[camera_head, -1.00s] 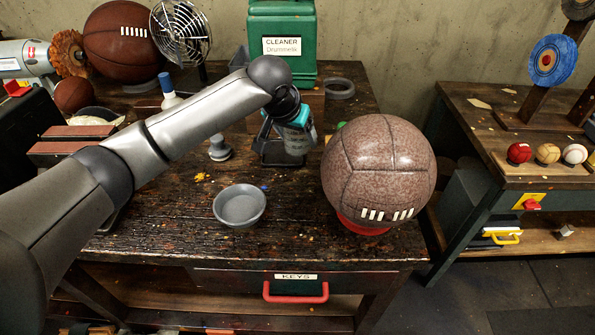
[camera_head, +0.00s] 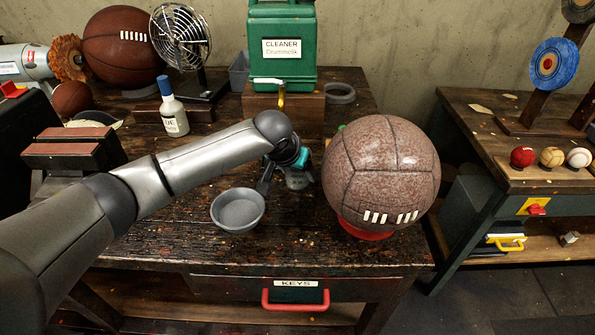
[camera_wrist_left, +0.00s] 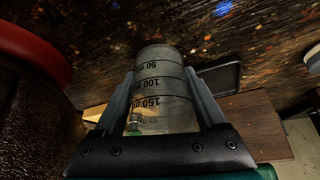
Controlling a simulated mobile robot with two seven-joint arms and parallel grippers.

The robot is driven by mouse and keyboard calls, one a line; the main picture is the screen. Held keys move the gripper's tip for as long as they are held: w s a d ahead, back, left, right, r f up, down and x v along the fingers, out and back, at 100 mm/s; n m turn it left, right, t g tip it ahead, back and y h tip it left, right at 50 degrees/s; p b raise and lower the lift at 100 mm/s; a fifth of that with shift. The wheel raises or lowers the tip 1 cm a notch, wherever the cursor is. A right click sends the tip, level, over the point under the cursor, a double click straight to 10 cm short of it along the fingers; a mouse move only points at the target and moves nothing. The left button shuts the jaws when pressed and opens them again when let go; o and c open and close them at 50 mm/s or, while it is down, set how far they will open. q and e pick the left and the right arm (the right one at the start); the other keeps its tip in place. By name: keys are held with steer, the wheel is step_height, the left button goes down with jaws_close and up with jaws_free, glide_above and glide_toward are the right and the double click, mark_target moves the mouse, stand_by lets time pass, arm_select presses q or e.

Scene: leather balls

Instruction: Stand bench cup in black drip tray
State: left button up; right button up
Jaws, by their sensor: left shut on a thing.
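My left gripper (camera_head: 287,178) is shut on the bench cup (camera_head: 298,180), in front of the green cleaner container and left of the large leather ball. In the left wrist view the clear cup (camera_wrist_left: 160,85) with black volume marks sits between both fingers (camera_wrist_left: 160,100). In the head view my arm hides the tray. My right gripper is not in view.
A grey bowl (camera_head: 238,210) stands close to the gripper's left. The large ball (camera_head: 382,170) on a red ring (camera_head: 365,231) is close to its right. Behind are a wooden block (camera_head: 312,110), the cleaner container (camera_head: 282,50) with its tap, and a white bottle (camera_head: 173,112).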

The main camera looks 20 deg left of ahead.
arm_select(q)
steer(key=shift+f, duration=0.15)
steer(key=o, duration=1.2)
steer(key=shift+c, duration=0.2)
steer(key=shift+o, duration=0.6)
